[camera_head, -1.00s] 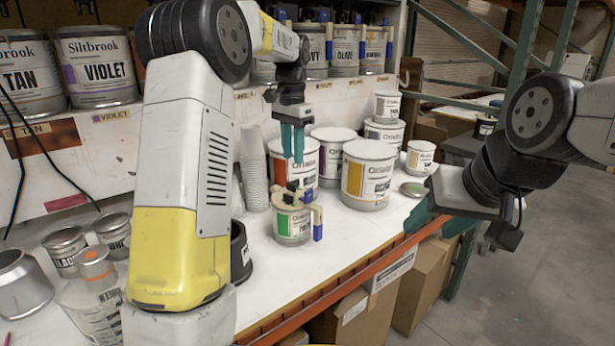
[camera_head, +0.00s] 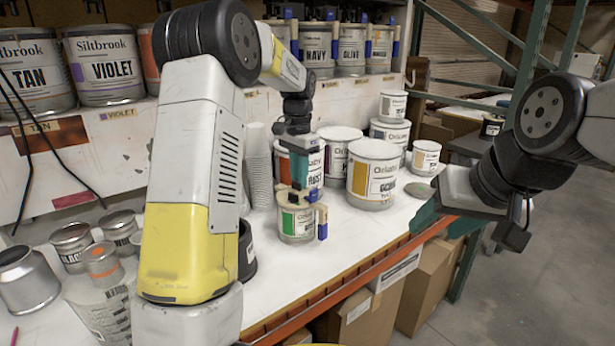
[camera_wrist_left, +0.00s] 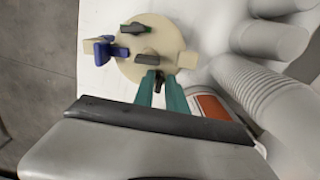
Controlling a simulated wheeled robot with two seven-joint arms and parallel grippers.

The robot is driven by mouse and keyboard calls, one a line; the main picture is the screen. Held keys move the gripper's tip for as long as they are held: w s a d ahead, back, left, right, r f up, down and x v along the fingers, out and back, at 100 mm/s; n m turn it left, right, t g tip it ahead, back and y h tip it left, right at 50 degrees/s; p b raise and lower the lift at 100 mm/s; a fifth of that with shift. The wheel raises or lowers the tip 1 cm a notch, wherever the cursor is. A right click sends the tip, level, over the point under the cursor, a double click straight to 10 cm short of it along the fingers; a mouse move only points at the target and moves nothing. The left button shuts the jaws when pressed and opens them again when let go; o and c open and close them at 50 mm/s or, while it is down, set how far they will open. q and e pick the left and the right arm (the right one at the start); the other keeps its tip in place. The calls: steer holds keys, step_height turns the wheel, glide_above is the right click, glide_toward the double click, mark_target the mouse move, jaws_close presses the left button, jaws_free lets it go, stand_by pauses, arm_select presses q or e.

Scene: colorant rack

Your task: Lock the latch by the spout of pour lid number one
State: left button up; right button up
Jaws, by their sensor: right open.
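The small green-labelled can (camera_head: 297,223) stands on the bench with a beige pour lid (camera_wrist_left: 128,68) on it. The lid carries several dark latch pieces, one of them (camera_wrist_left: 147,59) near its middle, and a blue piece with a beige end (camera_wrist_left: 103,50) at one side. My left gripper (camera_head: 299,180) points down at the lid, its teal tips at the lid's edge in the wrist view (camera_wrist_left: 160,76). A narrow gap with something dark shows between the fingers; I cannot tell whether they hold it. My right gripper (camera_head: 442,222) is open and empty, off to the right.
Larger cans (camera_head: 373,172) stand close behind and right of the small can. A stack of cups (camera_head: 259,168) is behind it to the left. A loose lid (camera_head: 420,189) lies at the right. The orange front edge (camera_head: 390,262) bounds the bench; white bench before the can is clear.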

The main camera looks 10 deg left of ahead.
arm_select(q)
jaws_close()
steer(key=shift+m, duration=0.4)
steer(key=m, duration=0.3)
steer(key=shift+a+m, duration=0.1)
steer(key=shift+m, duration=0.3)
steer(key=m, duration=0.3)
steer(key=shift+w, duration=0.1)
steer(key=m, duration=0.4)
steer(key=shift+w, duration=0.1)
steer(key=shift+m, duration=1.9)
